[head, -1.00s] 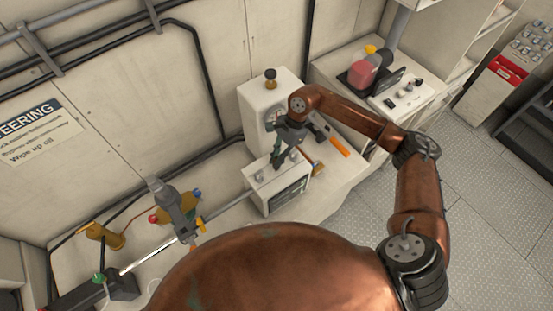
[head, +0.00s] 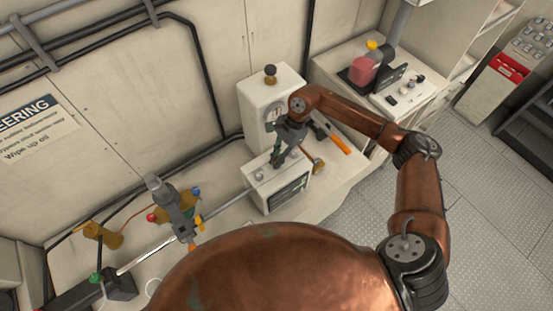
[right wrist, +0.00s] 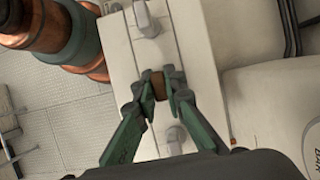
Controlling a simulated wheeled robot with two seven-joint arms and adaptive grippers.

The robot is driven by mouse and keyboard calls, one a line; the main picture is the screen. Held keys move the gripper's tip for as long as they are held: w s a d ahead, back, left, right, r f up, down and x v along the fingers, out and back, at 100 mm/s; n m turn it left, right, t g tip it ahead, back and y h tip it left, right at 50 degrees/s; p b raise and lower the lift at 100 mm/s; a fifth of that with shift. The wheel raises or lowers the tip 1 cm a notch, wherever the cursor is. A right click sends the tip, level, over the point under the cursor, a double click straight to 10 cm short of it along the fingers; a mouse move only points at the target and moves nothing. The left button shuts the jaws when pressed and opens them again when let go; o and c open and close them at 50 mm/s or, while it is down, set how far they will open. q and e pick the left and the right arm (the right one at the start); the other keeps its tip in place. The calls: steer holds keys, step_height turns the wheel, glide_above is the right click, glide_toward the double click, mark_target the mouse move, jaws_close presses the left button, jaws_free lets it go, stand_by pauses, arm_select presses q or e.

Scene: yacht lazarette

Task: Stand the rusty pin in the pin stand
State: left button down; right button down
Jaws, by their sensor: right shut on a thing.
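My right gripper (head: 279,158) is low over the white box (head: 270,195) on the bench, fingers pointing down. In the right wrist view its green fingers (right wrist: 163,88) are closed on the short brown rusty pin (right wrist: 158,84). The pin shows above the pale top of the box, between two grey fittings. Whether it touches the box I cannot tell. In the head view the fingers hide the pin. I cannot make out with certainty which part is the pin stand. My left gripper is not in view.
A taller white cabinet with a gauge (head: 273,112) stands just behind the box. An orange-handled tool (head: 340,145) lies right of the gripper. A grey and brass linkage (head: 177,205) with a steel rod is at the left. A red container (head: 363,72) stands farther back.

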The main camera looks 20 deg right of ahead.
steer(key=c, duration=1.9)
jaws_free()
steer(key=shift+c, duration=0.2)
steer(key=v, duration=1.2)
